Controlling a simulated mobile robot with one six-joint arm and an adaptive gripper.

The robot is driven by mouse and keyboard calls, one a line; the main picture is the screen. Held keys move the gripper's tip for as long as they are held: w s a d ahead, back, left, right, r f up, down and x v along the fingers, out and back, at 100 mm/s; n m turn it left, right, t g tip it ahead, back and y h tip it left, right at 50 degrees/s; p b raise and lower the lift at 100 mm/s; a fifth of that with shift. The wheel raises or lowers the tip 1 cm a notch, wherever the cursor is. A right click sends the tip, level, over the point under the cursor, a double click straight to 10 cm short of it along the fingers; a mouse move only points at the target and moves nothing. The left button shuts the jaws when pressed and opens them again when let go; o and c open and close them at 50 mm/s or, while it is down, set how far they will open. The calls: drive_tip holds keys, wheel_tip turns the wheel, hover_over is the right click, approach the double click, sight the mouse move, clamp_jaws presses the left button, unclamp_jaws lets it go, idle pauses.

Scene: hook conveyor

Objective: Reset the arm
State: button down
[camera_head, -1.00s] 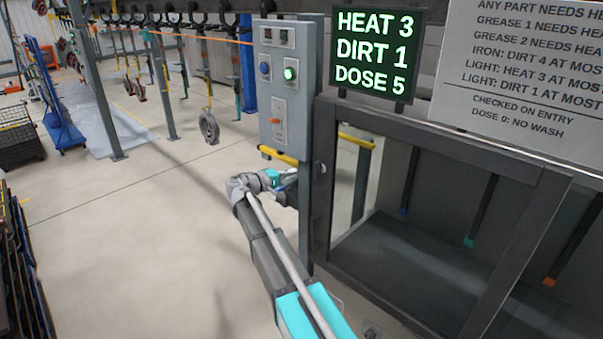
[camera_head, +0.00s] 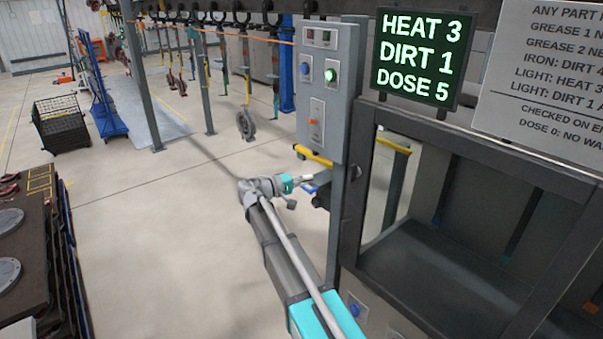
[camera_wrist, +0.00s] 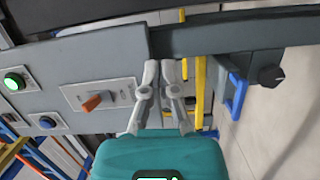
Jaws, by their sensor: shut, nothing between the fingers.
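My arm (camera_head: 278,255) reaches forward from the bottom of the head view, its wrist bent right toward the grey control panel (camera_head: 326,95). My gripper (camera_wrist: 162,68) is shut and empty in the wrist view, fingers side by side in front of the panel's lower edge. Whether the fingertips touch the panel cannot be told. In the wrist view the panel shows a lit green button (camera_wrist: 14,82), a blue button (camera_wrist: 47,122) and an orange switch (camera_wrist: 93,103).
The dark-framed booth (camera_head: 470,160) stands close on the right, with yellow bars (camera_head: 314,156) near my wrist. The display (camera_head: 417,57) reads HEAT 3, DIRT 1, DOSE 5. A dark rack (camera_head: 35,250) stands at the left. Open floor (camera_head: 160,215) lies between.

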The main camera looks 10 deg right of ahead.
drive_tip(key=s+d+f+g+y+b, duration=0.1)
drive_tip(key=s+d+f+y, duration=0.15)
drive_tip(key=s+f, duration=0.25)
drive_tip(key=s+d+f+m+g+y, duration=0.1)
drive_tip(key=s+f+y, duration=0.2)
drive_tip(key=s+f, duration=0.2)
drive_tip(key=s+d+f+g+y+b, duration=0.1)
drive_tip(key=s+d+f+y, duration=0.15)
drive_tip(key=s+f, duration=0.25)
drive_tip(key=s+a+f+y, duration=0.2)
drive_tip(key=s+y, duration=0.1)
drive_tip(key=s, duration=0.1)
drive_tip(key=s+a+f+g+y+b, duration=0.1)
drive_tip(key=s+a+f+y, duration=0.1)
drive_tip(key=s, duration=0.3)
drive_tip(key=s+a+f+m+y, duration=0.1)
drive_tip(key=s+a+f+y, duration=0.1)
drive_tip(key=s+y, duration=0.2)
drive_tip(key=shift+s+a+f+g, duration=0.15)
drive_tip(key=shift+s+f+g, duration=0.15)
drive_tip(key=shift+s, duration=0.1)
